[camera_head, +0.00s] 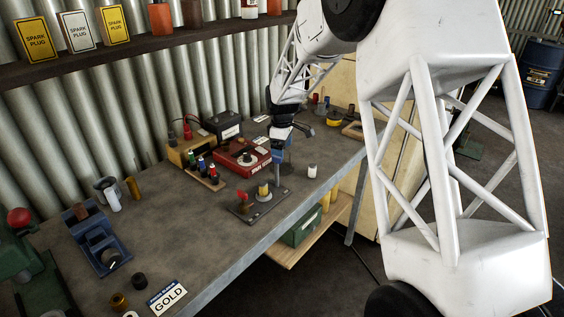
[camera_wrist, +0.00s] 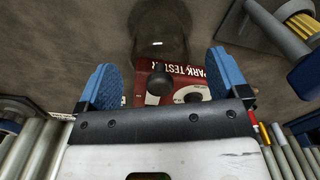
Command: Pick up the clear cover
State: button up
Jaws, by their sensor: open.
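The clear cover (camera_wrist: 160,28) is a see-through, smoky round shape at the top centre of the wrist view, with a pale spot on it. It stands on the bench just beyond the red spark tester. My gripper (camera_wrist: 163,80) is open, its two blue fingers spread over the red tester, with nothing held between them. The cover lies ahead of the fingertips and slightly left of their middle; I cannot tell if anything touches it. In the head view my gripper (camera_head: 279,156) is low over the bench beside the tester, and the cover is hard to make out there.
The red spark tester (camera_head: 242,158) with a black knob is close beside my gripper. A rack of small bottles (camera_head: 203,171) and a black battery (camera_head: 222,125) are to the left. A small white-topped jar (camera_head: 312,171) stands right.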

jog(key=shift+f, duration=0.65)
jog(key=c, duration=0.9)
notch_tip(320, 180, up, 10)
dwell(0.4)
jog(key=shift+r, duration=0.1)
dwell(0.5)
